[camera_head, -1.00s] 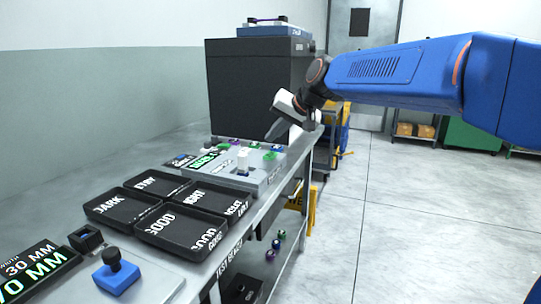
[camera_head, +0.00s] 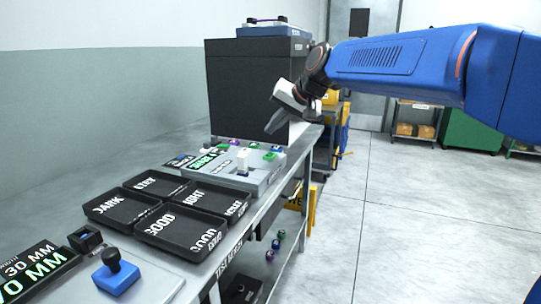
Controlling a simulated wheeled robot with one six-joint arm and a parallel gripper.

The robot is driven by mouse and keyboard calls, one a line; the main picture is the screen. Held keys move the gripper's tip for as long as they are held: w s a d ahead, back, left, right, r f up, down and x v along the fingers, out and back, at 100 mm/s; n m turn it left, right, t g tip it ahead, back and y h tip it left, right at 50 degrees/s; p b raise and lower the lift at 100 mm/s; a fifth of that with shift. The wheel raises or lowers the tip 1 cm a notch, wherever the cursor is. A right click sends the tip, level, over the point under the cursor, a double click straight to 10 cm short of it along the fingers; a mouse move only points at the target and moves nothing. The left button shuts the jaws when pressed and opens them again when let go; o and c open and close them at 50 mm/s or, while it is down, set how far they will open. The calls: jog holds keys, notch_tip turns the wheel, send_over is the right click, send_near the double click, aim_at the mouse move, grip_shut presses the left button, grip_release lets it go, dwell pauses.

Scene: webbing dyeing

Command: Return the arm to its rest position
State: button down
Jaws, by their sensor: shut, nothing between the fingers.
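My blue arm (camera_head: 400,62) reaches in from the right edge and points left over the bench. My gripper (camera_head: 274,126) hangs from its end, tilted down and to the left. It is shut and holds nothing. It is in the air above the right back part of the grey test device (camera_head: 262,181), apart from it, and in front of the large black cabinet (camera_head: 245,85).
The metal bench (camera_head: 165,255) carries several black labelled trays (camera_head: 188,246), a blue block with a black knob (camera_head: 115,272) and a green-lettered sign (camera_head: 35,268). A shelf cart (camera_head: 413,125) and green cabinet (camera_head: 470,135) stand far behind. The floor (camera_head: 420,220) at right is clear.

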jog(key=s+d+f+h, duration=0.2)
jog(key=s+d+f, duration=0.3)
jog(key=s+d, duration=0.45)
jog(key=s+d+f+h, duration=0.2)
jog(key=s+d+f, duration=0.3)
jog(key=s+d, duration=0.45)
jog(key=s+d+f+h, duration=0.1)
jog(key=s+d+f, duration=0.5)
jog(key=s, duration=0.4)
jog(key=s+d+f+g+h, duration=0.1)
jog(key=s+d+f, duration=0.5)
jog(key=s+f, duration=0.3)
jog(key=shift+s+d+g+h, duration=0.3)
jog(key=shift+s, duration=0.1)
